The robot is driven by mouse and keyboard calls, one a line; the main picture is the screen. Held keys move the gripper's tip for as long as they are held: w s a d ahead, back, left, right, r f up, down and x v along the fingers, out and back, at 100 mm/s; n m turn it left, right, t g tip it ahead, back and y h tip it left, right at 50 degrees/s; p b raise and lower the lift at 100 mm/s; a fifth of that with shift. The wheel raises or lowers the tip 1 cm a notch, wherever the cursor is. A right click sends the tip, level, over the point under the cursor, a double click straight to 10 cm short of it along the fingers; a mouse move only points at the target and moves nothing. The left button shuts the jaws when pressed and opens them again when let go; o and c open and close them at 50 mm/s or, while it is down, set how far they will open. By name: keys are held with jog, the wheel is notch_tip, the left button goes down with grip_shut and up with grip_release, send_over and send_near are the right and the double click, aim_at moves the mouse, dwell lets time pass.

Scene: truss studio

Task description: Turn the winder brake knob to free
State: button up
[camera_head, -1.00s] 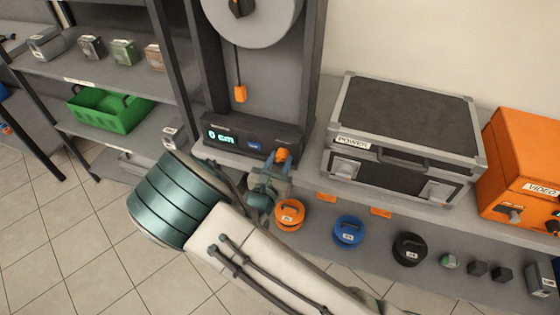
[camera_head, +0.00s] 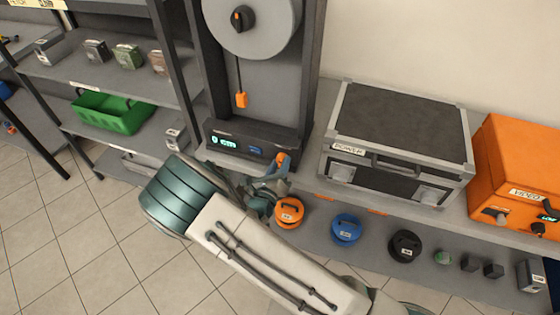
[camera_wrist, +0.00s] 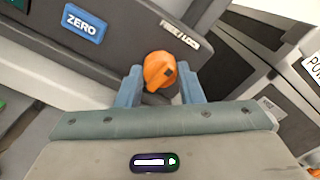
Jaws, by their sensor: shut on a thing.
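The orange winder brake knob (camera_head: 281,158) sticks out of the right end of the dark winder console (camera_head: 235,146). In the wrist view the knob (camera_wrist: 158,72) sits between the two blue-grey fingers of my gripper (camera_wrist: 162,86), which is shut on it. A white label (camera_wrist: 181,36) beside the knob appears to read FREE / LOCK. My gripper also shows in the head view (camera_head: 275,171), tilted at the knob. A dark mark shows on the knob's right side, but which setting it points to is unclear.
A POWER case (camera_head: 396,130) stands close on the right, beside an orange VIDEO box (camera_head: 527,165). Round orange (camera_head: 289,212), blue (camera_head: 346,229) and black (camera_head: 404,246) items lie on the lower shelf.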

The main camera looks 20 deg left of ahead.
jog(key=n+p, duration=0.2)
jog(key=n, duration=0.3)
jog(key=shift+r+n+p, duration=0.1)
jog(key=shift+n+p, duration=0.2)
jog(key=shift+p, duration=0.1)
jog(key=n+p, duration=0.1)
jog(key=n, duration=0.3)
jog(key=shift+n+p, duration=0.35)
jog(key=shift+n, duration=0.05)
jog(key=shift+a, duration=0.1)
jog(key=o, duration=1)
jog(key=shift+s+f, duration=0.1)
jog(key=shift+f, duration=0.1)
